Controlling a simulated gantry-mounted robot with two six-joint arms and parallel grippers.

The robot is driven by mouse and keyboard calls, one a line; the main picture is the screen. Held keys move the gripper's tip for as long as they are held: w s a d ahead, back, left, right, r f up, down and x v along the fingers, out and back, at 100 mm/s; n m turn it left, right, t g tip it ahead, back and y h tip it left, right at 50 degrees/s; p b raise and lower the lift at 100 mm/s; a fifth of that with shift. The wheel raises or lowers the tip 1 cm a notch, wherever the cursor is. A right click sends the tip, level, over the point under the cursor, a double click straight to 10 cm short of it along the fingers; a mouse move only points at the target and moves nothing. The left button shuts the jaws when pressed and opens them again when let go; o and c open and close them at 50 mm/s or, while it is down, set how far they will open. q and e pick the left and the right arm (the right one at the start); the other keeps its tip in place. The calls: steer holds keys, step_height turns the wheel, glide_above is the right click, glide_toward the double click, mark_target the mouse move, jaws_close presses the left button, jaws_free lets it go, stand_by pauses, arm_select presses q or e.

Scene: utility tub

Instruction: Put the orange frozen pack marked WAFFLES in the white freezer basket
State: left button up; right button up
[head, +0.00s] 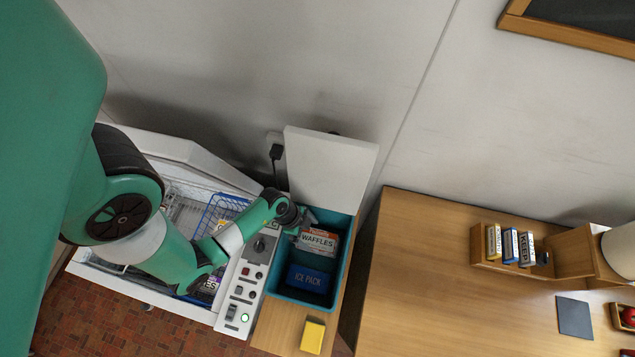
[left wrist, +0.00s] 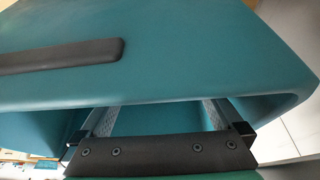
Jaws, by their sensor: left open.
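The WAFFLES pack (head: 318,240), with a white face and orange-red edging, stands in the upper part of the open teal tub (head: 346,262). My left gripper (head: 304,218) is at the tub's upper left, close to the pack's top edge; I cannot tell whether it touches. In the left wrist view its two fingers (left wrist: 158,116) are apart, with teal tub surface (left wrist: 200,70) filling most of the picture and no pack visible. The pale wire basket (head: 184,212) in the white freezer is partly hidden by my left arm. My right gripper is out of view.
A blue ICE PACK (head: 308,279) lies in the tub below the pack. A blue wire basket (head: 217,216) is also in the freezer. The tub's white lid (head: 328,168) stands open behind. A control panel (head: 243,290) lies between freezer and tub. A yellow block (head: 312,337) sits in front.

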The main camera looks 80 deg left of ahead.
mark_target(317, 240)
arm_select(q)
steer(key=b+x, duration=0.2)
steer(key=x, duration=0.3)
steer(key=shift+w+f, duration=0.15)
steer(key=shift+f, duration=0.1)
steer(key=shift+c, duration=0.3)
steer(key=c, duration=1.4)
